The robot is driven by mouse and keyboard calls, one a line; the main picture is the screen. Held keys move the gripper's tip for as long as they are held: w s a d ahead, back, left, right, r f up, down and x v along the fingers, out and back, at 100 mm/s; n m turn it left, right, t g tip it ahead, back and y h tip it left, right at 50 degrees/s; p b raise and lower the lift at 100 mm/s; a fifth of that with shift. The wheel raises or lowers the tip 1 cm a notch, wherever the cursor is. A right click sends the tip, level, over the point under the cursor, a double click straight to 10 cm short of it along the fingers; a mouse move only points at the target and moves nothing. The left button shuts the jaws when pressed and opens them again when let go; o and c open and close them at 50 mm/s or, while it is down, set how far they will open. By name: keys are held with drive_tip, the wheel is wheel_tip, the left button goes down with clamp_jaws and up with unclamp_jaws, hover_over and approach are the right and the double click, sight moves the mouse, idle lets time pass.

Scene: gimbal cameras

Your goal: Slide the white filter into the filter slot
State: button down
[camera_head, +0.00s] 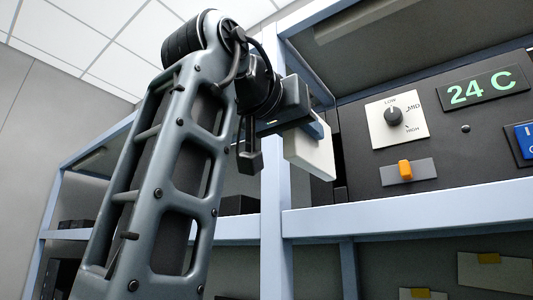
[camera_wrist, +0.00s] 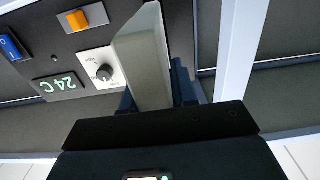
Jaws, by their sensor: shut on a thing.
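The white filter (camera_head: 312,152) is a pale flat block held up in front of the shelf's upright, just left of the dark unit (camera_head: 455,150). My gripper (camera_head: 318,124) is shut on its upper part. In the wrist view, the filter (camera_wrist: 145,62) stands out from my gripper (camera_wrist: 152,100), beside the unit's control panel. The filter slot cannot be made out in either view; the unit's left side is partly hidden behind the filter and gripper.
The unit's front carries a dial (camera_head: 394,117), an orange switch (camera_head: 405,170), a green 24 C display (camera_head: 483,90) and a blue switch (camera_head: 526,140). A pale blue shelf beam (camera_head: 400,211) runs below the unit. A shelf upright (camera_head: 274,210) stands beside the filter.

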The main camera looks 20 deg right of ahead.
sight(330, 152)
drive_tip(key=shift+x, duration=1.5)
drive_tip(key=shift+x, duration=4.2)
drive_tip(key=c, duration=0.8)
unclamp_jaws()
drive_tip(key=shift+s, duration=0.1)
drive_tip(key=shift+b+v, duration=1.2)
drive_tip(key=shift+v, duration=2.7)
